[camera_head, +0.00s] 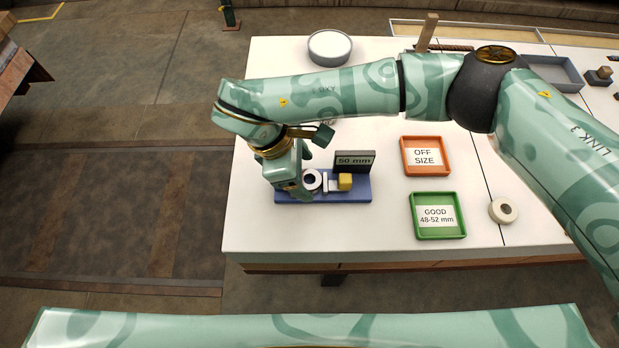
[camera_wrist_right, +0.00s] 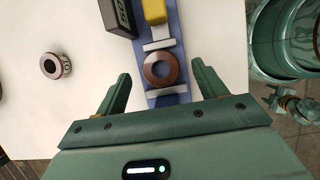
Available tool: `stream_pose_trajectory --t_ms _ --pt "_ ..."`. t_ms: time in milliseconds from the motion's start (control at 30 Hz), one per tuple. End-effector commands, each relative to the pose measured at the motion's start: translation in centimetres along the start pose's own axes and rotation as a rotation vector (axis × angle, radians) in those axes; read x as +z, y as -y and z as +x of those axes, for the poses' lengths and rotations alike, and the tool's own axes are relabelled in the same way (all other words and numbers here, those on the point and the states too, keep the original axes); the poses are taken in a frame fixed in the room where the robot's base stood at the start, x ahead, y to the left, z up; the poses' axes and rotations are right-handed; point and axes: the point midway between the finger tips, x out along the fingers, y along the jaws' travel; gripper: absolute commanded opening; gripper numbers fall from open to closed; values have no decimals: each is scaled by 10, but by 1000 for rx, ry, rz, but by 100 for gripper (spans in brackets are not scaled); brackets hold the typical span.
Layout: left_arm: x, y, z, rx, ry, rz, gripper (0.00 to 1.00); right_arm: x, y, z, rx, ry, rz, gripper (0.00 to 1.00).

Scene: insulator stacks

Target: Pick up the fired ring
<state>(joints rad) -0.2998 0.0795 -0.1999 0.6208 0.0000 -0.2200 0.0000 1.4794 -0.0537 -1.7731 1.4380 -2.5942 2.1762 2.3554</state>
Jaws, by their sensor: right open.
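The fired ring, brown with a round hole in the wrist view (camera_wrist_right: 149,72), sits on a blue gauge base (camera_head: 350,195) between two pale jaws. In the head view the ring (camera_head: 304,181) looks pale and is partly covered by my gripper. My right gripper (camera_wrist_right: 160,72) is open, with one finger on each side of the ring; I see a gap on both sides. In the head view the right gripper (camera_head: 296,187) is over the left end of the gauge. My left gripper is not in view.
A yellow block (camera_head: 345,181) and a "50 mm" display (camera_head: 355,161) belong to the gauge. An orange tray (camera_head: 425,172), a green tray (camera_head: 438,237) and a pale ring (camera_head: 503,201) lie right. A labelled brown-topped ring (camera_wrist_right: 55,56) lies left in the wrist view.

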Motion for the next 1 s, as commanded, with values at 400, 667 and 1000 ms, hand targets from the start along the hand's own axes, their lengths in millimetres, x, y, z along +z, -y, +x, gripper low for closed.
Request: stream_pose_trajectory --t_ms 400,667,1000 --pt "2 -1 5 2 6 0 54 0 1 16 1 0 -1 43" --pt "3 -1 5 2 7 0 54 0 1 16 0 0 -1 19" --pt "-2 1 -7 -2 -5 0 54 9 0 -5 5 0 1 18"
